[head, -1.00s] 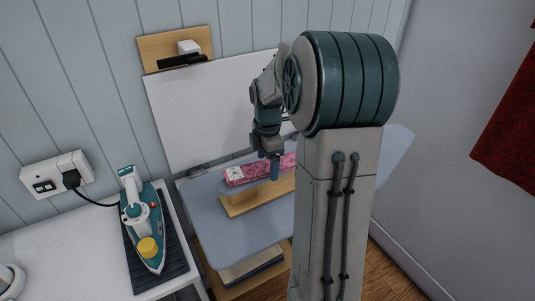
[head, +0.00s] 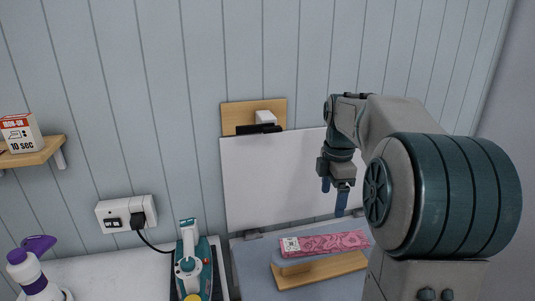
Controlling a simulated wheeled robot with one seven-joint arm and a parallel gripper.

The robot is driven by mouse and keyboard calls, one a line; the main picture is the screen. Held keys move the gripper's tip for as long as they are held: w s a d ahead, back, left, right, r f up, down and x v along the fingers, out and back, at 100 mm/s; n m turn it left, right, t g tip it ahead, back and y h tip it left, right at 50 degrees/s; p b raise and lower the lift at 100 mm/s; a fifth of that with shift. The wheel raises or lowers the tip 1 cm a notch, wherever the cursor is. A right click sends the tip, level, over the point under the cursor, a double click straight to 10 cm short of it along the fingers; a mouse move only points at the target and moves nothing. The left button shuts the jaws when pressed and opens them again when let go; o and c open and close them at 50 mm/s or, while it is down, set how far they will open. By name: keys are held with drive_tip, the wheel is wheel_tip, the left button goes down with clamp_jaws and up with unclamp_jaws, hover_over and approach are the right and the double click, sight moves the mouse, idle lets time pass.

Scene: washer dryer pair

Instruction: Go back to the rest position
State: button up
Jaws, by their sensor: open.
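My gripper (head: 334,195) hangs in front of the white panel on the wall, its blue fingers pointing down and apart. It is open and holds nothing. In the picture it is above a pink patterned folded cloth (head: 335,243) with a white label. The cloth rests on or against a wooden block (head: 318,269) on the blue-grey ironing board (head: 250,267). My arm hides the right part of the board.
A teal and white iron (head: 190,262) stands at the lower middle, its cord running to a wall socket (head: 126,214). A purple and white bottle (head: 35,275) is at the lower left. A wooden shelf (head: 32,157) holds a small box (head: 20,132). The white panel (head: 270,180) is behind my gripper.

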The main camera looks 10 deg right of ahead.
drive_tip(key=shift+a, duration=0.1)
drive_tip(key=s+a+f+m+t, duration=0.1)
drive_tip(key=s+a+f+m, duration=0.3)
drive_tip(key=s+a+m, duration=0.3)
drive_tip(key=s+a+f+m+t, duration=0.2)
drive_tip(key=s+a+f+m, duration=0.2)
drive_tip(key=s+m, duration=0.5)
drive_tip(key=s+a, duration=0.2)
drive_tip(key=s, duration=0.1)
drive_tip(key=shift+a+m, duration=0.4)
idle(0.6)
